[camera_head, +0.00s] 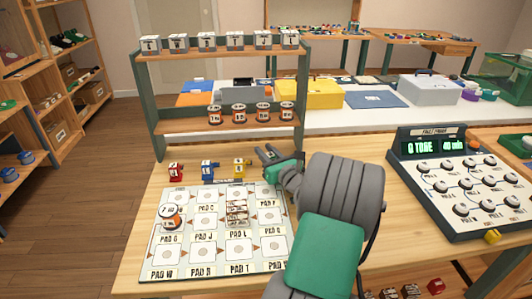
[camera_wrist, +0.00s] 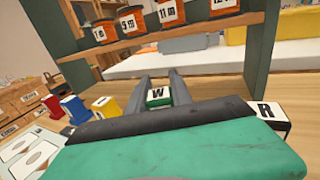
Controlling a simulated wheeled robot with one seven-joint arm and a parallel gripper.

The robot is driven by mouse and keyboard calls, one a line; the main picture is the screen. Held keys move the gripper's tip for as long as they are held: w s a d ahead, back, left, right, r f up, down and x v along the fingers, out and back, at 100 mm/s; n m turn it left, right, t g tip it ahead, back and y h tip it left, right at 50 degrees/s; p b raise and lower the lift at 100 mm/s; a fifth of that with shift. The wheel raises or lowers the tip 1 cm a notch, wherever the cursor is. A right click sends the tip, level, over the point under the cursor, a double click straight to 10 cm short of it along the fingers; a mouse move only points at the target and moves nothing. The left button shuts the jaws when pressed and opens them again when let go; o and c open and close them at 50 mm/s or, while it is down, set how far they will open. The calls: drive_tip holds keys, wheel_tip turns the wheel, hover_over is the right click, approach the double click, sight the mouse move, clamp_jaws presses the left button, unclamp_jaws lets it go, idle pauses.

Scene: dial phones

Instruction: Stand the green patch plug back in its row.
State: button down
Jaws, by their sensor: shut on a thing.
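The green patch plug (camera_wrist: 159,98), with a white top marked W, sits between my two fingers in the wrist view. My gripper (camera_wrist: 160,88) is shut on it. Its lower part is hidden by the gripper, so I cannot tell whether it touches the table. In the head view my gripper (camera_head: 268,153) is behind the pad board's back right corner, right of the yellow plug (camera_head: 241,168). The blue plug (camera_head: 208,170) and red plug (camera_head: 176,173) stand left of the yellow one in a row; all three also show left in the wrist view.
The pad board (camera_head: 150,262) lies in front of the row. A wooden shelf rack (camera_head: 180,130) with labelled spools stands behind. A block marked R (camera_wrist: 270,112) is at my gripper's right in the wrist view. A console (camera_head: 440,190) stands at the right.

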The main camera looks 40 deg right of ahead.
drive_tip(key=shift+f, duration=0.55)
drive_tip(key=c, duration=1.1)
unclamp_jaws()
drive_tip(key=shift+f, duration=0.15)
drive_tip(key=shift+c, duration=0.2)
drive_tip(key=shift+s+r, duration=0.6)
drive_tip(key=v, duration=1.1)
drive_tip(key=shift+w+a+r+p, duration=0.1)
drive_tip(key=shift+p, duration=0.3)
